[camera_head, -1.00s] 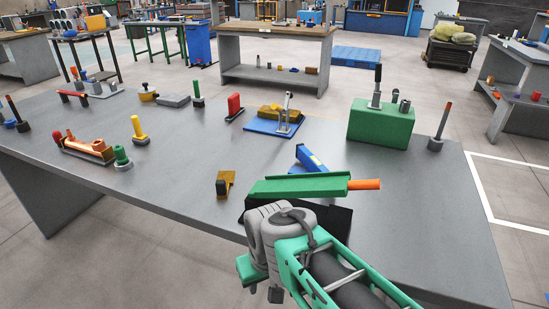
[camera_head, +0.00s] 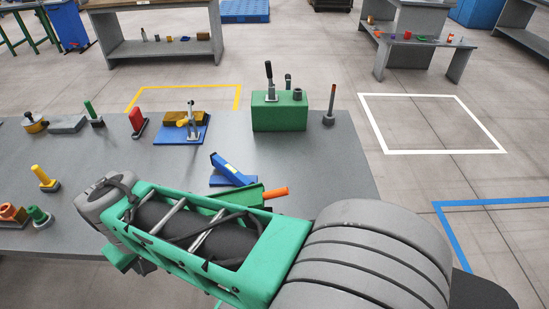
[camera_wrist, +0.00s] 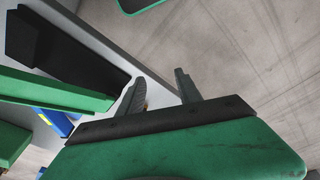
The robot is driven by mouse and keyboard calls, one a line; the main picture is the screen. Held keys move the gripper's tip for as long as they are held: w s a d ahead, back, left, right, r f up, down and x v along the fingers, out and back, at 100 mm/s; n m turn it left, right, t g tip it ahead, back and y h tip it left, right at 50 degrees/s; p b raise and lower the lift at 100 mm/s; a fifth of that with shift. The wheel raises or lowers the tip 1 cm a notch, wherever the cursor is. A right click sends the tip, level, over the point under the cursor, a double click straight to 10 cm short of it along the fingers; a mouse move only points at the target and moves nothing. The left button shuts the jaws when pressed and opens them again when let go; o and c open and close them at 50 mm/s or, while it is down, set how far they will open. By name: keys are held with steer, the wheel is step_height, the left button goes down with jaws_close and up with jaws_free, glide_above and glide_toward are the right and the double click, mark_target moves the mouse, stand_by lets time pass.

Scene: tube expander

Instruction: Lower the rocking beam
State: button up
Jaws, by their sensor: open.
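A green beam with an orange end, which looks like the rocking beam (camera_head: 250,196), shows partly behind my arm near the table's front edge. In the wrist view, a long green bar (camera_wrist: 55,90) runs along the left, beside a black block (camera_wrist: 62,55); this appears to be the same device. My gripper (camera_wrist: 159,77) is open and empty, its two grey fingers apart, to the right of the bar and not touching it. My gripper's fingers do not show in the head view. My arm hides the beam's left part and its base.
A blue angled device (camera_head: 232,172) stands just behind the beam. A green block with levers (camera_head: 280,112) and a blue plate with a clamp (camera_head: 182,150) stand farther back on the grey table (camera_head: 320,160). Floor to the right is open.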

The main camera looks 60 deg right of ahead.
steer(key=d+r+m+p, duration=0.2)
steer(key=d+r+m, duration=0.1)
steer(key=d+r, duration=0.2)
steer(key=m+g, duration=0.7)
steer(key=m, duration=1.8)
glide_toward(276, 190)
steer(key=shift+s+d+f+y, duration=0.1)
steer(key=shift+d+f+y, duration=0.1)
steer(key=shift+f, duration=0.2)
steer(key=shift+s+d+f+y, duration=0.1)
steer(key=shift+s+d+f, duration=0.05)
steer(key=shift+f, duration=0.25)
steer(key=shift+m, duration=0.6)
steer(key=b+x, duration=0.3)
steer(key=x, duration=0.3)
steer(key=shift+s+f+b, duration=0.25)
steer(key=shift+s+b, duration=0.05)
steer(key=shift+b, duration=0.05)
steer(key=shift+s+f, duration=0.2)
steer(key=shift+f, duration=0.3)
steer(key=shift+c, duration=0.3)
jaws_close()
